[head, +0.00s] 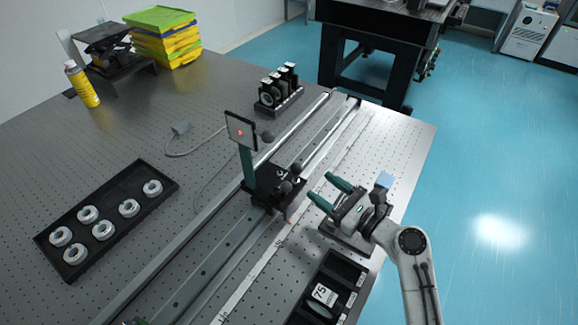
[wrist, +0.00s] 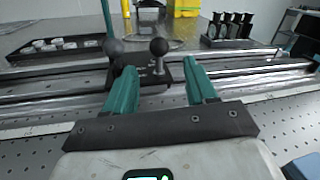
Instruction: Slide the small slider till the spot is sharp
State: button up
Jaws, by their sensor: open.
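A black slider (head: 262,190) sits on the long rail in the middle of the table, with dark ball knobs (head: 286,188) on it. In the wrist view a ball knob on a short stem (wrist: 158,47) stands beyond and between my fingers, above the black slider (wrist: 150,76). An upright screen (head: 240,131) on a green post (head: 247,165) shows a small red spot; its sharpness is too small to judge. My gripper (head: 321,188) is open and empty, to the right of the slider, its green fingers pointing toward it. I see no contact.
Long rails (head: 200,248) cross the perforated table. A black tray of white rings (head: 108,222) lies left, and a rack of dark mounts (head: 279,88) stands behind. A black box (head: 329,290) is near the front edge. A yellow can (head: 82,84) stands far left.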

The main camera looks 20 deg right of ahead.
aim_at(296, 169)
jog(key=x, duration=0.9)
jog(key=shift+w+a+p, duration=0.15)
jog(key=shift+w+p, duration=0.1)
jog(key=shift+p, duration=0.15)
jog(key=shift+c, duration=0.3)
grip_shut()
